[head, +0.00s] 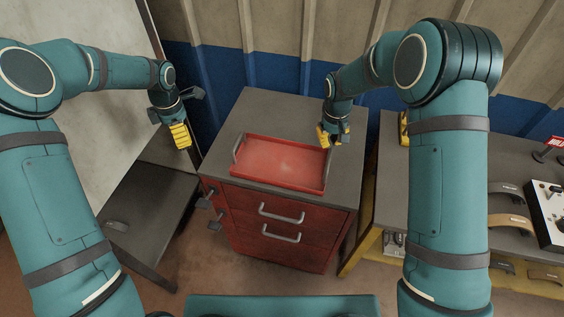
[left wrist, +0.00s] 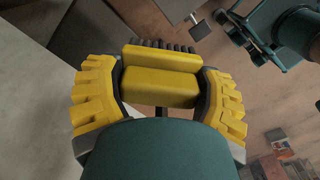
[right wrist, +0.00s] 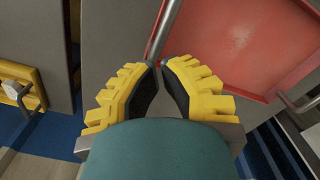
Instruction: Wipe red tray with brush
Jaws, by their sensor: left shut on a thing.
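The red tray (head: 284,176) lies on the grey top of a cabinet, with metal handles at its ends. The right wrist view shows its red floor (right wrist: 235,45). My left gripper (head: 180,135) is shut on the brush, left of the cabinet and away from the tray. The brush is a yellow block (left wrist: 160,86) with dark bristles (left wrist: 165,45). My right gripper (head: 333,138) is at the tray's right end. Its fingertips (right wrist: 160,66) are close together at a metal handle (right wrist: 163,30); whether they grip it is unclear.
The cabinet (head: 255,112) has red drawers with metal handles. A dark low table (head: 150,215) stands to the left. A workbench (head: 420,185) on the right bears brake shoes (head: 511,222) and a white device (head: 550,200). A wall is behind.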

